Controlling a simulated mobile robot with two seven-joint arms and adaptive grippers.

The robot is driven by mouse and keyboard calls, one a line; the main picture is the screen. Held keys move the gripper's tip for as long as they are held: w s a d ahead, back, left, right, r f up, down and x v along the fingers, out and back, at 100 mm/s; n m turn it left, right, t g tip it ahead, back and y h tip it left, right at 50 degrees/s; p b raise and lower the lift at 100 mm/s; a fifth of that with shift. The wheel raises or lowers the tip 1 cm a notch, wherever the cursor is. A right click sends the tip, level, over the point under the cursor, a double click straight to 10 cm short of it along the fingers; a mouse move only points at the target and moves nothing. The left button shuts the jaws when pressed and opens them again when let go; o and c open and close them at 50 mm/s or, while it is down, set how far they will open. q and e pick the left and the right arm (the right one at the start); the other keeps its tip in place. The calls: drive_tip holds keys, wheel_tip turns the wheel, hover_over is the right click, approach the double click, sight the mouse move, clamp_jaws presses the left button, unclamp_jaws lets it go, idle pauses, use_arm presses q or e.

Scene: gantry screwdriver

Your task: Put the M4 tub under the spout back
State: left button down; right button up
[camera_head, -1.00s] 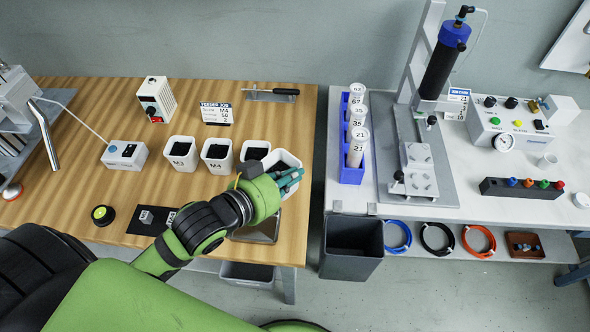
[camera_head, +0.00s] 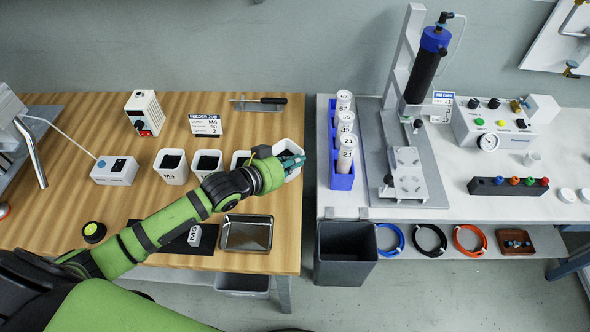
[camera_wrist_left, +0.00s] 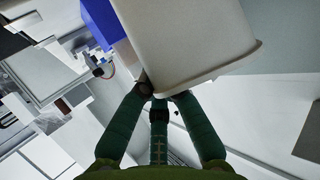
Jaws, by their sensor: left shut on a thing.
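My left gripper (camera_head: 290,164) is shut on a white tub (camera_head: 288,148) at the right end of the tub row, near the wood table's right edge. In the left wrist view the fingers (camera_wrist_left: 160,92) press against this tub (camera_wrist_left: 190,40). No label on it shows, and I cannot tell how high it is held. Next to the M3 tub (camera_head: 171,167) stands a second dark-filled tub (camera_head: 207,161), its front partly covered by my arm. A third tub (camera_head: 239,158) is mostly hidden. The metal spout (camera_head: 32,152) is at the far left. My right gripper is out of view.
A feeder card (camera_head: 206,125) stands behind the tubs. A metal tray (camera_head: 246,233) and black mat (camera_head: 205,240) lie in front. Right of the gap are a blue tube rack (camera_head: 342,181) and a press. A dark bin (camera_head: 345,253) stands below.

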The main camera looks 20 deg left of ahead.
use_arm(q)
drive_tip(key=shift+w+f, duration=0.3)
drive_tip(key=shift+f, duration=1.65)
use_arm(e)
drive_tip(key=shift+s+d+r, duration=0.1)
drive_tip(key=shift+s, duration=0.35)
use_arm(q)
drive_tip(key=shift+f, duration=0.1)
drive_tip(key=c, duration=1.8)
unclamp_jaws()
drive_tip(key=shift+s+f, duration=0.1)
drive_tip(key=shift+f, duration=0.1)
drive_tip(key=o, duration=0.4)
drive_tip(key=shift+c, duration=0.2)
